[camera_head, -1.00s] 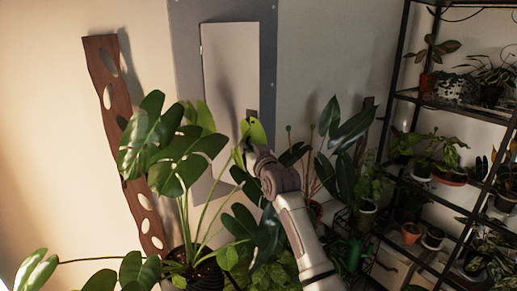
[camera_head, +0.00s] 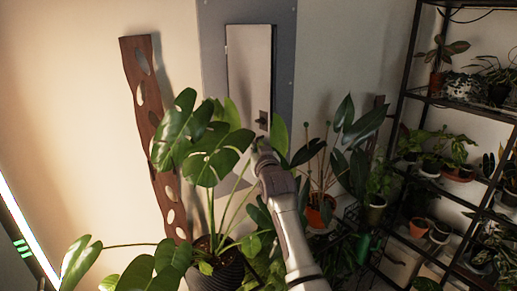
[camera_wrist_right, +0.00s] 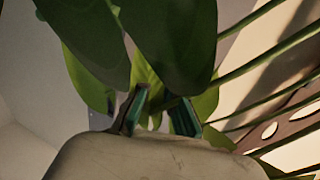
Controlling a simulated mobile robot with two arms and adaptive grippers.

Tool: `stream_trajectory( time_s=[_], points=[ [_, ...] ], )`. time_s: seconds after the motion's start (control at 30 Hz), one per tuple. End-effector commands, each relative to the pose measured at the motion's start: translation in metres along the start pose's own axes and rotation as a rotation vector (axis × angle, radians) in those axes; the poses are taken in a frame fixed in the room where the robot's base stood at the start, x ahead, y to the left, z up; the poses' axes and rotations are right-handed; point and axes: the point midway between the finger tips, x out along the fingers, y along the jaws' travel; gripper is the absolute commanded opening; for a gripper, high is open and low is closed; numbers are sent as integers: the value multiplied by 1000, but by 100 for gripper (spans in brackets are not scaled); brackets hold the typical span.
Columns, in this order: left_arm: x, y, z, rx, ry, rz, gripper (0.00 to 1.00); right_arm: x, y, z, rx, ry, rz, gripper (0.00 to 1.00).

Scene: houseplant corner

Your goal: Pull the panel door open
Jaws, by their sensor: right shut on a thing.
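The pale panel door (camera_head: 249,70) is a tall narrow plate in a grey frame (camera_head: 284,60) on the back wall. It looks shut, with a small dark handle (camera_head: 262,120) at its lower right. My right gripper (camera_head: 257,147) is just below the handle in the head view, among the leaves. In the wrist view its fingers (camera_wrist_right: 157,112) have a green leaf (camera_wrist_right: 148,85) between them, and large dark leaves hide what lies beyond. Its grip looks to be on that leaf, though the contact is partly hidden. My left gripper is not in view.
A potted monstera (camera_head: 215,155) stands left of my right arm, its leaves covering the door's lower part. A brown perforated board (camera_head: 155,135) leans on the wall. A black shelf rack (camera_head: 408,70) with several plants stands at the right.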

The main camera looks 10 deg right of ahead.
Motion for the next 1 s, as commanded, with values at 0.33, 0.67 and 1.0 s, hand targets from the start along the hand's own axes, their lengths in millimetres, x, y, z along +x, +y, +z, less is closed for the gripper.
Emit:
stream_trajectory(
  time_s=[0.33, 0.67, 1.0],
  points=[
    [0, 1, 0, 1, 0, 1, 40, 0, -2, -9, -3, 18, -4, 28],
    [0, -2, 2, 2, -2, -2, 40, 0, 0, -4, -1, 9, -1, 34],
    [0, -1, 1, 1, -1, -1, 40, -33, -2, -3, 0, 10, -3, 34]
  ],
)
